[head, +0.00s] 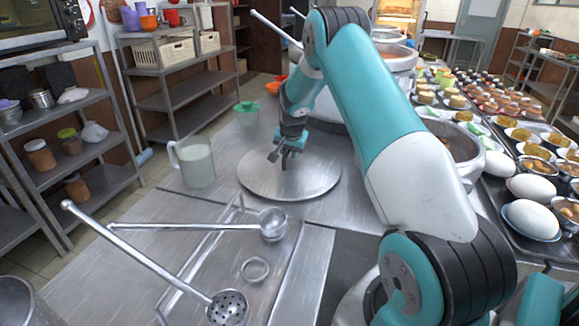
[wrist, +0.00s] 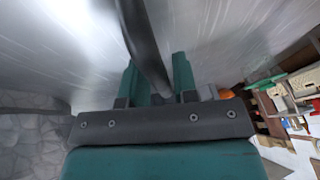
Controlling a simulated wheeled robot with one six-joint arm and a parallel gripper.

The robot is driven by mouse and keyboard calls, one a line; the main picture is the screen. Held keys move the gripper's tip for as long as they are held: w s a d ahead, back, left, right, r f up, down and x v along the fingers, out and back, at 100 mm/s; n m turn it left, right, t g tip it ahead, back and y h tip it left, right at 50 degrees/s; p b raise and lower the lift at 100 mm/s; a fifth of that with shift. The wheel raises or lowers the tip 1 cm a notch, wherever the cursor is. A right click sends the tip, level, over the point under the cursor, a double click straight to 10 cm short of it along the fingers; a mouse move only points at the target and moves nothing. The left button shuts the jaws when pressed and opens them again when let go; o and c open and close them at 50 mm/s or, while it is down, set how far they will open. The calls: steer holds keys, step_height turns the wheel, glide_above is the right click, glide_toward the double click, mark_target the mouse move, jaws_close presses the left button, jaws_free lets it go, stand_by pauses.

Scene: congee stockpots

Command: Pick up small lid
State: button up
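The small lid (head: 262,183), a round grey metal disc, lies flat on the steel counter in the middle of the head view. My gripper (head: 287,158) is right over its centre, pointing down at the handle. In the wrist view the lid's brushed metal face (wrist: 225,40) fills much of the picture. The dark curved handle (wrist: 147,45) runs between the two teal fingers of my gripper (wrist: 156,78). The fingers are on either side of the handle, but whether they press on it cannot be told.
A clear pitcher (head: 198,163) stands left of the lid. A ladle (head: 272,224), a skimmer (head: 228,308) and a metal ring (head: 255,269) lie in front. Large pots (head: 455,150) stand on the right, partly behind my arm. A green bowl (head: 246,112) is behind the lid.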

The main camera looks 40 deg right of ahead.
jaws_close()
steer(key=shift+r, duration=0.1)
